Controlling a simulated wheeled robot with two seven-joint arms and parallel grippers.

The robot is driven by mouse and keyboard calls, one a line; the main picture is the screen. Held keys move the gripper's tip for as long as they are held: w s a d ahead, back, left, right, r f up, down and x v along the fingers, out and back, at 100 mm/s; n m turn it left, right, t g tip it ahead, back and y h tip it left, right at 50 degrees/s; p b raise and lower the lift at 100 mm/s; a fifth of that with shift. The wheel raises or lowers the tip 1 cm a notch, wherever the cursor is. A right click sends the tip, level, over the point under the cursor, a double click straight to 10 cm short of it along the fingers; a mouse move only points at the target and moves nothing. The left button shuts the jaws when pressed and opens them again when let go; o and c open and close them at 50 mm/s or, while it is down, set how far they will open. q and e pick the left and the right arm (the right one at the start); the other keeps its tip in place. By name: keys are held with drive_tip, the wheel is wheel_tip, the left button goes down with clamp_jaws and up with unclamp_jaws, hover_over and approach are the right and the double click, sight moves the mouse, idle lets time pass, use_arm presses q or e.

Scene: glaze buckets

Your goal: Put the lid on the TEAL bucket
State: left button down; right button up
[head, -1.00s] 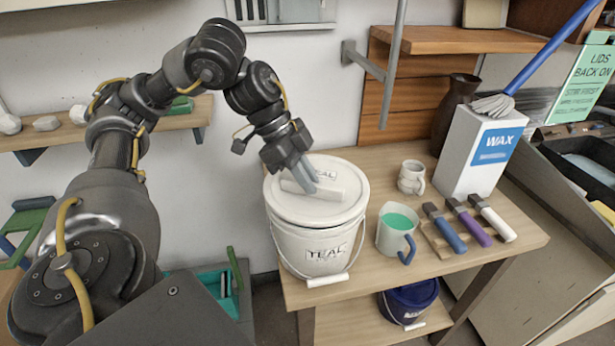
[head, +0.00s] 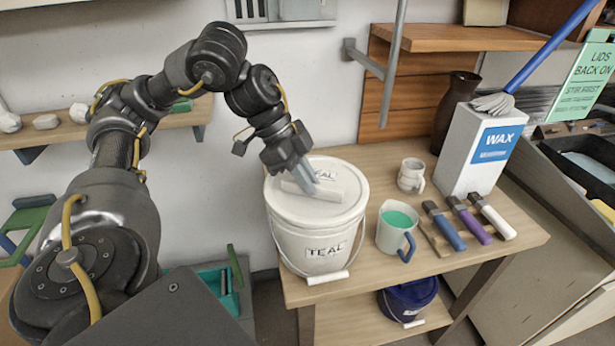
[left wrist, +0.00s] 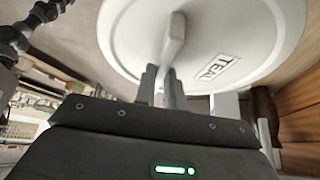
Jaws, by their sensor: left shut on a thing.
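The white bucket labelled TEAL (head: 318,246) stands upright on the wooden table, with its wire handle hanging at the front. Its white lid (head: 345,203), also marked TEAL, lies over the bucket's mouth and looks level. In the head view I cannot tell whether it is fully seated all round. My left gripper (head: 306,184) is shut on the lid's bar-shaped grip. In the left wrist view, the fingers (left wrist: 163,88) close on the grip of the lid (left wrist: 255,45), with the TEAL label beside them. My right gripper is not in view.
A jug of teal liquid (head: 396,230) stands close right of the bucket. A dark blue bucket (head: 408,298) sits on the lower shelf.

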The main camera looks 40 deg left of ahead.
use_arm(q)
drive_tip(key=c, duration=0.9)
unclamp_jaws()
wheel_tip(320, 180, up, 7)
drive_tip(key=p, duration=0.8)
idle(0.3)
clamp_jaws()
